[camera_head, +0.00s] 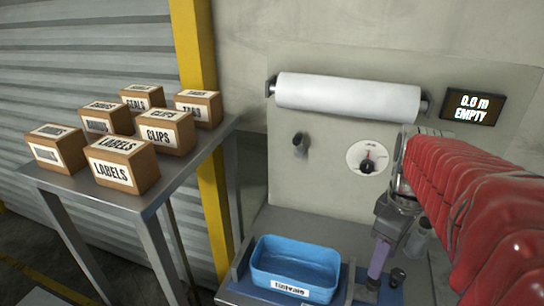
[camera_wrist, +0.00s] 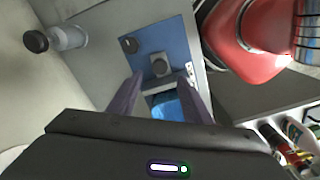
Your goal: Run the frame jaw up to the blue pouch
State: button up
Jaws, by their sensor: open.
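My gripper (camera_wrist: 160,78) is open, its two purple fingers apart and pointing at a blue fixture plate (camera_wrist: 182,42). In the head view my gripper (camera_head: 378,268) hangs over the right part of the bench. A bright blue patch (camera_wrist: 168,106), perhaps the pouch, shows between the fingers, partly hidden by my gripper. A dark knob (camera_head: 397,277) shows right of the gripper in the head view.
A blue labelled bin (camera_head: 296,285) stands left of my gripper. A white film roll (camera_head: 345,96), a dial (camera_head: 367,157) and a display reading "0.0 m EMPTY" (camera_head: 473,106) are on the back panel. Labelled boxes (camera_head: 122,165) stand on a side table at left.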

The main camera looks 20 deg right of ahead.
aim_at(374, 281)
notch_tip(374, 281, down, 8)
jog(key=shift+r, duration=0.1)
jog(key=shift+c, duration=0.2)
grip_shut()
dwell(0.6)
